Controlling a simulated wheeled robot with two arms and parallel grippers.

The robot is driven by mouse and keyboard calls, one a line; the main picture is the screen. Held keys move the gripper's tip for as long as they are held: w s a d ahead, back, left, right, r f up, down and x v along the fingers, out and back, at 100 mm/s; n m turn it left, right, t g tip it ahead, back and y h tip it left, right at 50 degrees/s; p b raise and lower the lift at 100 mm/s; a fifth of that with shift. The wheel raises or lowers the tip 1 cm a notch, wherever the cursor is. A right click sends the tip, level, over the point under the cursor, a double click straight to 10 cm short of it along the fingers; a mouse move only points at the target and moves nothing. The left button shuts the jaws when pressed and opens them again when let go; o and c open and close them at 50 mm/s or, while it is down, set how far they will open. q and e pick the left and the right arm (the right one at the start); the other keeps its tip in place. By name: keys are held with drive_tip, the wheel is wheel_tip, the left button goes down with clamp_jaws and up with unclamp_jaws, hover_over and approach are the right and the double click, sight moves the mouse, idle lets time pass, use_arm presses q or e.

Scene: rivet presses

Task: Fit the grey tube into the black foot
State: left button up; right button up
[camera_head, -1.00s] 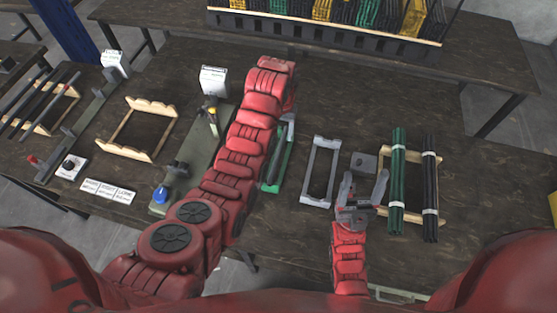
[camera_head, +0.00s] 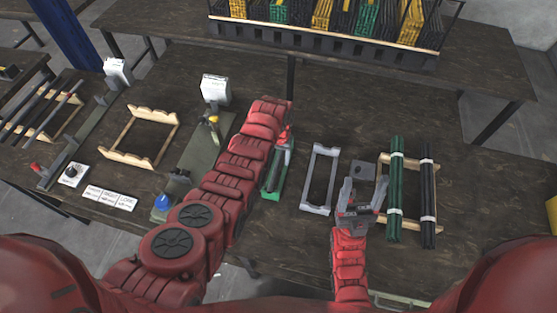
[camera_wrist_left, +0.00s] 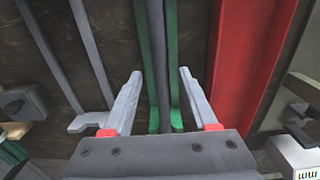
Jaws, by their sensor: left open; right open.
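The dark grey tube (camera_wrist_left: 159,55) lies lengthwise in a green holder (camera_wrist_left: 144,40). My left gripper (camera_wrist_left: 160,73) is open above it, one finger to each side of the tube; I cannot tell the height. In the head view my left arm hides most of this gripper and part of the green holder (camera_head: 268,187). A dark block (camera_head: 362,170), which looks like the black foot, stands right of the grey frame; a block with a round hole also shows in the left wrist view (camera_wrist_left: 22,102). My right gripper (camera_head: 364,188) is open and empty near that block.
An empty grey frame (camera_head: 318,180) lies between the green holder and the right gripper. Green rods (camera_head: 394,190) and black rods (camera_head: 428,195) lie on a wooden rack at right. A press (camera_head: 205,140) stands left of my arm. A red channel (camera_wrist_left: 245,50) runs beside the left gripper.

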use_arm(q)
drive_tip(key=shift+f, duration=0.25)
clamp_jaws()
drive_tip(key=shift+r, duration=0.1)
idle(0.5)
